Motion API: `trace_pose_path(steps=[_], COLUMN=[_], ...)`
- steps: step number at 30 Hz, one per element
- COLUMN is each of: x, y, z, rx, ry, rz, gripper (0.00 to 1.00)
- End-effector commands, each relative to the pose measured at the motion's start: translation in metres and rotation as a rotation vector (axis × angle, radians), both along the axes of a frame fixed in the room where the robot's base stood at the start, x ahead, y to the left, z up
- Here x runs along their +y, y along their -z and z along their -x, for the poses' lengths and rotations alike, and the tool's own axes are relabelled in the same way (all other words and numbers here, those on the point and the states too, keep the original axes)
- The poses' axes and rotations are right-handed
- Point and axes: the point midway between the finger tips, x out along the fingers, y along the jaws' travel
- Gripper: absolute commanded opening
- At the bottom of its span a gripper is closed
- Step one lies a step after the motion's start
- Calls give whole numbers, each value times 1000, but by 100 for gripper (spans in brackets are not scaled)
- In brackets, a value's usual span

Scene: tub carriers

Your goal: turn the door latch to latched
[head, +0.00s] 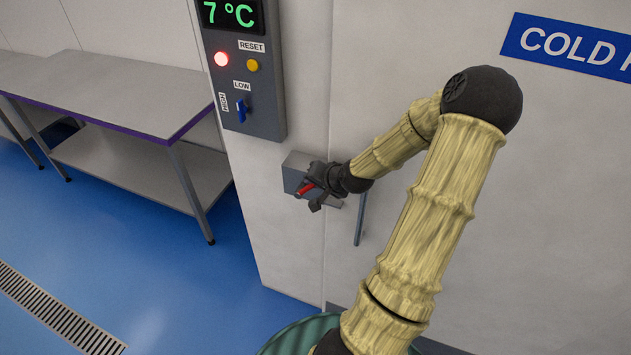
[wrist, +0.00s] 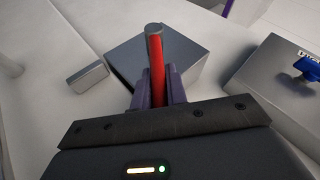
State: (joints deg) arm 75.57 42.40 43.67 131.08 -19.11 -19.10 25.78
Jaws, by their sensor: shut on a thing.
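The door latch is a grey metal box (head: 297,172) on the wall beside the door, with a red handle (head: 305,188). In the wrist view the red handle (wrist: 157,72) with a grey end stands between my fingers, in front of the grey box (wrist: 197,62). My gripper (head: 312,192) is shut on the red handle. The arm and gripper hide part of the latch in the head view. A small grey block (wrist: 87,76) sits apart from the box in the wrist view.
A control panel (head: 262,90) with a 7 °C display, lit red lamp, yellow button and blue switch is above the latch. A vertical door handle (head: 360,220) is right of it. A steel table (head: 110,90) stands left. A drain grate (head: 55,310) crosses the blue floor.

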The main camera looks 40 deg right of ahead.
Motion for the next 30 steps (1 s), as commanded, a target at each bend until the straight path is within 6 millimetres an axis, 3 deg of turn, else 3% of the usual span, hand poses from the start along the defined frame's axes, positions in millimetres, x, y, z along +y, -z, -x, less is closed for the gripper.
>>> trace_pose_path(steps=[1, 4, 17, 30], x=[-1, -1, -1, -1], y=[0, 0, -9, -82], z=[0, 0, 0, 0], rx=[-1, 0, -3, -1], ry=[1, 1, 1, 3], rz=[1, 1, 2, 3], gripper=[18, 36, 36, 36])
